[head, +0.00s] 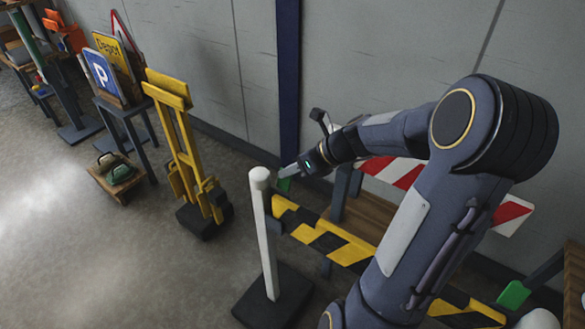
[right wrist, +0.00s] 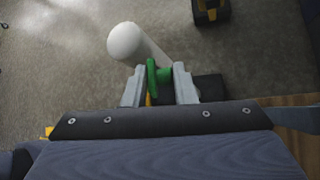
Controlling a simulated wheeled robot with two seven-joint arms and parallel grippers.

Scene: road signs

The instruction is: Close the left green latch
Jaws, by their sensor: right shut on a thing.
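The left green latch (head: 284,184) is by the top of a white post (head: 267,235), at the left end of a yellow-and-black striped barrier board (head: 322,235). My right gripper (head: 290,172) is at this latch. In the right wrist view the latch (right wrist: 152,80) is between the two grey fingers of my right gripper (right wrist: 158,84), which is shut on it. The fingers hide part of the latch. My left gripper is not in view.
The white post stands on a dark base (head: 290,297). A red-and-white board (head: 512,214) and a wooden bench (head: 370,219) are behind the barrier. A yellow folding stand (head: 178,125) and sign rack (head: 122,110) are to the left. The floor at far left is open.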

